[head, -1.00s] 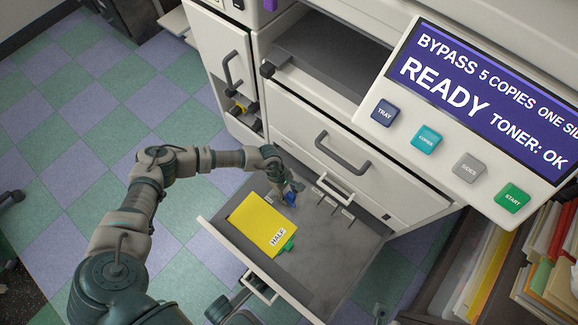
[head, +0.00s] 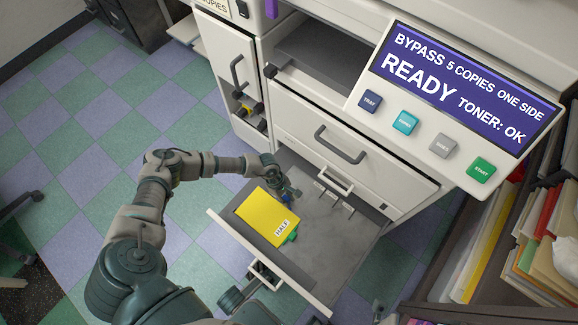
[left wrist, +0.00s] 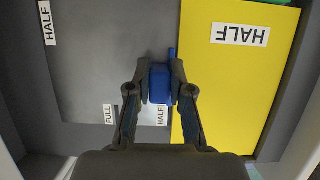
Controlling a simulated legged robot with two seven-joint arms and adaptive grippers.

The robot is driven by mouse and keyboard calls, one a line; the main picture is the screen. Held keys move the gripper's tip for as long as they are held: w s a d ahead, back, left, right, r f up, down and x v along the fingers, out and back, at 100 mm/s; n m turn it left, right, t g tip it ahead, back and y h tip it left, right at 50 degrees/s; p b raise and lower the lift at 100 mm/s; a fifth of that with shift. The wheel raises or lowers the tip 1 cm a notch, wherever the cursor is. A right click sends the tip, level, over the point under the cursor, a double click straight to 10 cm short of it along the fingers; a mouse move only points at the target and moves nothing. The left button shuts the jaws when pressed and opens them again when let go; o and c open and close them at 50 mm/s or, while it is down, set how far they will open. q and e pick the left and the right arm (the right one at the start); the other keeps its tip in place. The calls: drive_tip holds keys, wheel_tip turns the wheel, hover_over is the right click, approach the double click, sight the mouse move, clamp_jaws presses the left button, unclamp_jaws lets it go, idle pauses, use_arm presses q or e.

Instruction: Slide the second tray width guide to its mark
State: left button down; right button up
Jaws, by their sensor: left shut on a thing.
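The open tray (head: 325,235) holds a yellow paper stack (head: 262,212) labelled HALF, with a green guide (head: 291,237) at its near right edge. My left gripper (head: 286,196) is down inside the tray at the stack's far side. In the left wrist view its fingers are shut on the blue guide (left wrist: 160,84), which stands beside the yellow stack (left wrist: 235,85). A HALF mark (left wrist: 160,115) shows just below the guide, partly behind a finger; a FULL mark (left wrist: 109,114) lies to the left. Dark parts, possibly my right gripper (head: 255,285), are by the tray's front handle; their jaws are unclear.
The copier's panel (head: 462,85) reads READY and overhangs the right side. A closed drawer with a handle (head: 340,145) is just behind the tray. Shelves with folders (head: 540,240) stand at the right. The checkered floor (head: 60,170) is open at the left.

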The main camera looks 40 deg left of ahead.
use_arm(q)
drive_tip(key=c, duration=1.1)
unclamp_jaws()
drive_tip(key=shift+s+a+f, duration=0.1)
drive_tip(key=shift+a+f, duration=0.2)
drive_tip(key=shift+a, duration=0.4)
drive_tip(key=shift+o, duration=0.3)
drive_tip(key=shift+a+f, duration=0.1)
drive_tip(key=shift+d+r, duration=0.25)
drive_tip(key=shift+d, duration=0.1)
drive_tip(key=shift+r, duration=0.35)
drive_tip(key=v, duration=1.1)
drive_tip(key=shift+a, duration=0.35)
drive_tip(key=shift+a+f, duration=0.15)
drive_tip(key=shift+f, duration=0.1)
